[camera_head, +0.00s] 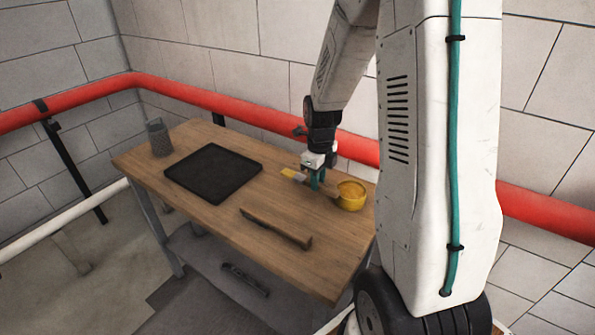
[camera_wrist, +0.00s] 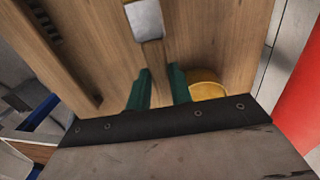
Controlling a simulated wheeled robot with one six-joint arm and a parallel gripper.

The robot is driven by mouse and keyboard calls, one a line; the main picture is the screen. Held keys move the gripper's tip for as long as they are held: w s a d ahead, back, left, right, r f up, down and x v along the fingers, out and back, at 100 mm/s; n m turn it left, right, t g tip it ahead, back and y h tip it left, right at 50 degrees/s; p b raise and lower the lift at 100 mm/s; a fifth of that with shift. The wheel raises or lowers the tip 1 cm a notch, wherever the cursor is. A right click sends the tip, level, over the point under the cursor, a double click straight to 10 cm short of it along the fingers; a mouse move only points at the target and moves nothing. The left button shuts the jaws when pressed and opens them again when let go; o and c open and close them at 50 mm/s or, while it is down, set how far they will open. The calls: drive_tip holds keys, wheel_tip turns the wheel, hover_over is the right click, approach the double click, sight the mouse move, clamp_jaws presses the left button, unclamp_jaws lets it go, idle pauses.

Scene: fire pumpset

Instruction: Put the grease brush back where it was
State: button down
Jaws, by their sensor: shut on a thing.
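The grease brush (camera_head: 294,174) has a pale yellow tip in the head view. Its grey metal collar (camera_wrist: 145,19) and wooden handle show in the wrist view. My gripper (camera_head: 317,182) has green fingers, also seen in the wrist view (camera_wrist: 160,82), shut on the brush's handle. The brush lies roughly level, tip to the left, low over the wooden table (camera_head: 210,215); I cannot tell whether it touches the top. A yellow pot (camera_head: 351,196) stands just right of my gripper, and its rim shows beside the right finger in the wrist view (camera_wrist: 206,84).
A black tray (camera_head: 213,172) lies left of my gripper, with a grey cup (camera_head: 158,137) at the far left corner. A long wooden tool (camera_head: 275,229) lies near the table's front edge. A dark object (camera_head: 245,279) is on the lower shelf. A red pipe (camera_head: 250,115) runs behind the table.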

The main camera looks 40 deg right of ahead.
drive_tip(key=w, duration=0.3)
drive_tip(key=w+d, duration=0.1)
drive_tip(key=w, duration=0.2)
drive_tip(key=w+f, duration=0.1)
drive_tip(key=w, duration=0.3)
drive_tip(key=shift+d, duration=0.4)
drive_tip(key=shift+w+f, duration=0.15)
drive_tip(key=shift+f, duration=1.6)
drive_tip(key=shift+f, duration=0.1)
drive_tip(key=c, duration=1.3)
unclamp_jaws()
drive_tip(key=shift+o, duration=0.2)
